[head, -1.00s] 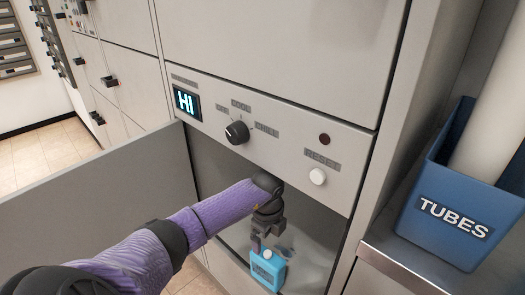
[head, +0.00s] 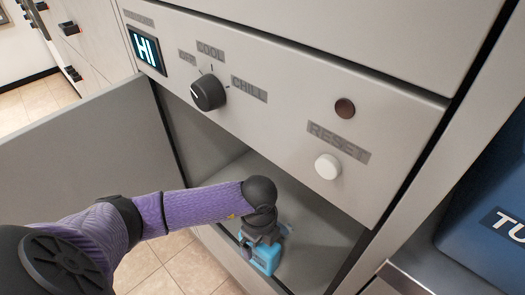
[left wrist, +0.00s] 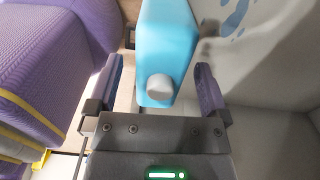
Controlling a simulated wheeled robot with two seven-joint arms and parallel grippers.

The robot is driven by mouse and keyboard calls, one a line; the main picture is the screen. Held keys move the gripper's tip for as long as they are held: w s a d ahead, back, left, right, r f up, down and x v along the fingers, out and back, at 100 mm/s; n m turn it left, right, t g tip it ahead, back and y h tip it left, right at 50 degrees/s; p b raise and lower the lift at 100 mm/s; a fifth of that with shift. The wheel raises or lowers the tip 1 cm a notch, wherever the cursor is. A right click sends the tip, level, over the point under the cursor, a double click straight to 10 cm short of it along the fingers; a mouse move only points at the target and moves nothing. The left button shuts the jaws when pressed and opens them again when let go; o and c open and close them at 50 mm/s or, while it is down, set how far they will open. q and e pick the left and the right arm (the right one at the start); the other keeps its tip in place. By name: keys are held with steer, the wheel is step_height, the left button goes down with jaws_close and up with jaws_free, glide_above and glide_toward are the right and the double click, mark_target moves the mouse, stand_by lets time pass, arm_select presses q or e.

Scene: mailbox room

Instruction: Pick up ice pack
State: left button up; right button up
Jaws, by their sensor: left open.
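The ice pack (head: 264,262) is a light blue block with a white cap, standing in the open compartment under the control panel. In the left wrist view the ice pack (left wrist: 167,45) is ahead, with its white cap facing the camera. My left gripper (head: 262,240) is over it in the head view and hides part of it. In the left wrist view the fingers of my left gripper (left wrist: 160,90) are apart, one on each side of the cap end. They show gaps to the ice pack and do not grip it. My right gripper is not in view.
The open door (head: 80,150) stands at the left of the compartment. Above is the control panel with a dark knob (head: 208,92), a lit display (head: 147,50) and a white reset button (head: 327,166). A blue tubes bin (head: 490,190) stands on a ledge at the right.

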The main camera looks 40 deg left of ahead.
arm_select(q)
steer(key=shift+f, duration=0.1)
jaws_close()
stand_by(0.3)
